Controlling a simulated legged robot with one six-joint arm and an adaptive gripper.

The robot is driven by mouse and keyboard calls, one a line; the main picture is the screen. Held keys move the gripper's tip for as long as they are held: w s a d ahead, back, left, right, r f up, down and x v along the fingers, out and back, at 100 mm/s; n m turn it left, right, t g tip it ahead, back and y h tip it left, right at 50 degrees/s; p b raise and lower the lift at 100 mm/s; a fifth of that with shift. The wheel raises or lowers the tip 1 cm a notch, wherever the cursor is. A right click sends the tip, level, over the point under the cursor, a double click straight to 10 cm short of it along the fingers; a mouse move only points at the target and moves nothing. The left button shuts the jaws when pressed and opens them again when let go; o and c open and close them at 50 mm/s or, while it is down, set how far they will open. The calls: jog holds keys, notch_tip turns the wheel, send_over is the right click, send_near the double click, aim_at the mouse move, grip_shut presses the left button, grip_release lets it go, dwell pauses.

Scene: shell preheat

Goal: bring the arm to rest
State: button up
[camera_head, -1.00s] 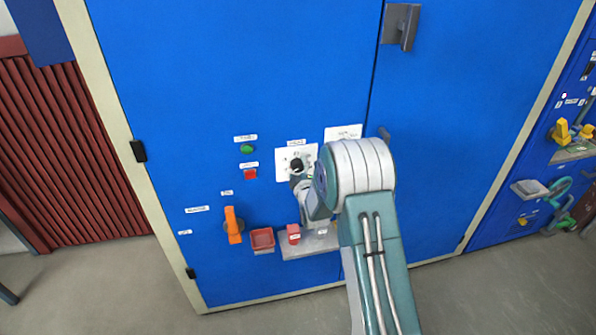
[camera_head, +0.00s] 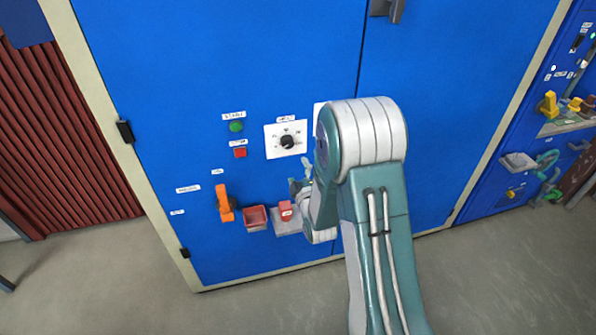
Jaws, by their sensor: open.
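My arm rises from the bottom of the picture and bends at its large grey-and-teal joint in front of the blue cabinet (camera_head: 230,60). My gripper (camera_head: 300,184) shows only in part, left of that joint, in front of the cabinet's lower panel. Its fingers look open and hold nothing that I can see. It is apart from the black dial (camera_head: 287,142) on its white plate, which is in full view above it. The arm hides part of a second white plate (camera_head: 319,115) to the right of the dial.
A green button (camera_head: 236,127) and a red button (camera_head: 240,152) sit left of the dial. Grey floor (camera_head: 270,310) lies clear in front.

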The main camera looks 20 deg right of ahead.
dwell(0.3)
jog(key=s+a+r+m+g, duration=0.1)
jog(key=s+r+m+g, duration=0.6)
jog(key=r, duration=0.6)
jog(key=s+r+m+g, duration=0.2)
jog(key=s, duration=1.1)
jog(key=s+a+r+m+g, duration=0.1)
jog(key=s+r+m+g, duration=0.2)
jog(key=s, duration=1)
jog(key=shift+s+a, duration=0.25)
